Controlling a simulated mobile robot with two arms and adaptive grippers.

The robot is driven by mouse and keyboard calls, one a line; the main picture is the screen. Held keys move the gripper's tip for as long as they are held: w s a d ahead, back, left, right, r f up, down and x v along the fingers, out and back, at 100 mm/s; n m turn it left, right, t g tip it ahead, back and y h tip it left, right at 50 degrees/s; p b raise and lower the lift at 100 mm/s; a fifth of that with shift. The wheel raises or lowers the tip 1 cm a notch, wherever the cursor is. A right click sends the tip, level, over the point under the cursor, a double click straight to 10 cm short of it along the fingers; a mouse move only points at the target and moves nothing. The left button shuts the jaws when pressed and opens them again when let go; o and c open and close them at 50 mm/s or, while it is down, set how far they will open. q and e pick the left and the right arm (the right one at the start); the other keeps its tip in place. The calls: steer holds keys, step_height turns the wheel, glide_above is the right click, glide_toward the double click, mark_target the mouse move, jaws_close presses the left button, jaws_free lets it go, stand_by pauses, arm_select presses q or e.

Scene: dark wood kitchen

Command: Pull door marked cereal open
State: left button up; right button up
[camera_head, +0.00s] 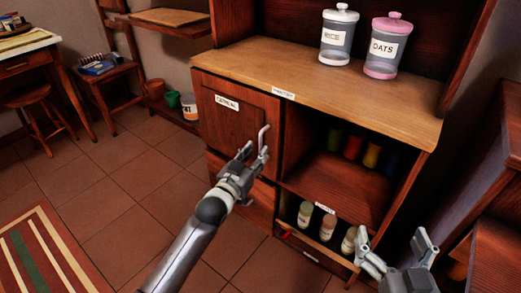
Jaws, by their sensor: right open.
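The door marked CEREAL (228,122) is a reddish-brown wooden panel at the left of the cabinet, with a white label near its top. It looks shut. My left gripper (254,148) is in front of the door's right part, by a pale hooked bar. I cannot tell whether this bar is the door's handle or a finger, nor whether the gripper touches the door. My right gripper (398,246) is open and empty at the lower right, in front of the cabinet's lower right corner.
Two lidded jars, one marked RICE (338,38) and one OATS (383,49), stand on the cabinet's top (270,62). An open shelf holds several coloured jars (352,147). Spice jars (327,227) stand below. Tiled floor (120,195) is free at the left.

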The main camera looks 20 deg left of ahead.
mark_target(260, 148)
arm_select(q)
steer(key=w, duration=0.2)
steer(key=shift+w+d+b, duration=0.2)
steer(key=shift+w+b, duration=0.15)
steer(key=shift+w, duration=0.05)
steer(key=shift+w+d, duration=0.1)
steer(key=shift+w, duration=0.5)
arm_select(e)
steer(key=shift+a+r+t+y, duration=0.2)
steer(key=shift+r+t, duration=0.35)
steer(key=shift+r, duration=0.35)
steer(key=shift+a+r+t+y, duration=0.1)
steer(key=shift+r+t+y, duration=0.1)
steer(key=shift+r+t, duration=0.5)
steer(key=shift+a+r+t+y, duration=0.1)
steer(key=shift+r+t+y, duration=0.2)
steer(key=shift+r, duration=0.8)
arm_select(q)
steer(key=shift+c, duration=0.4)
jaws_close()
